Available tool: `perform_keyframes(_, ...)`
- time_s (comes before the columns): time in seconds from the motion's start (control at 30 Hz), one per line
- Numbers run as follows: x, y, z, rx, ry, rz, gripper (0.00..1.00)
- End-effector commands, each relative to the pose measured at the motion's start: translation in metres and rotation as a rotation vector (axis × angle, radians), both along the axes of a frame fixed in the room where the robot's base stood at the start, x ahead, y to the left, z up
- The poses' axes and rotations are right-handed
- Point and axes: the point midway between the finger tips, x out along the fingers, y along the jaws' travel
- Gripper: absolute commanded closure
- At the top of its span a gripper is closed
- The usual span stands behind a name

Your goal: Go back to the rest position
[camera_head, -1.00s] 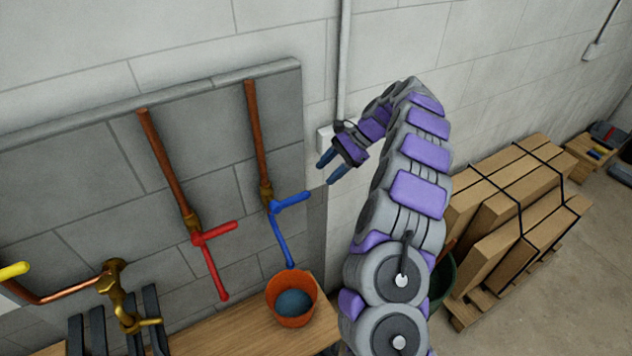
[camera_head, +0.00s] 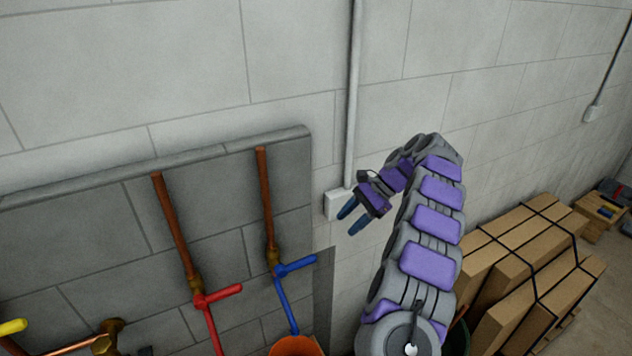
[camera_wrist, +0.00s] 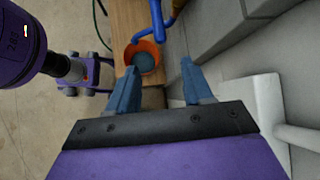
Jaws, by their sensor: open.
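My gripper (camera_head: 353,219) is open and empty, with two blue fingers pointing down and left in the head view. It is in front of the pale wall, close to the wall box, and apart from the valves. In the wrist view its fingers (camera_wrist: 157,82) are spread with nothing between them. My purple and grey arm arches up and over to it. A blue valve handle (camera_head: 296,266) and a red valve handle (camera_head: 218,294) hang on copper pipes to the left. Both are free of my gripper.
An orange bucket (camera_head: 294,347) is on the wooden bench (camera_wrist: 128,18) below the blue valve; it also shows in the wrist view (camera_wrist: 143,50). A white wall box (camera_head: 336,204) with conduit is behind my gripper. Strapped cartons (camera_head: 525,262) are stacked to the right.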

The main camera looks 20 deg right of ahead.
Motion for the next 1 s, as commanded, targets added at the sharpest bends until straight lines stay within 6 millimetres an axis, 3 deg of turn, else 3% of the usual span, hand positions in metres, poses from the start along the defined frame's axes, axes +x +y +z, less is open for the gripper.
perform_keyframes(0.23,-0.004,0.015,0.006,0.004,-0.019,0.041,0.49)
perform_keyframes(0.47,-0.026,0.065,0.026,0.0,-0.087,0.18,0.49)
perform_keyframes(0.77,-0.073,0.123,0.043,-0.036,-0.17,0.379,0.49)
perform_keyframes(1.0,-0.123,0.159,0.045,-0.093,-0.227,0.539,0.49)
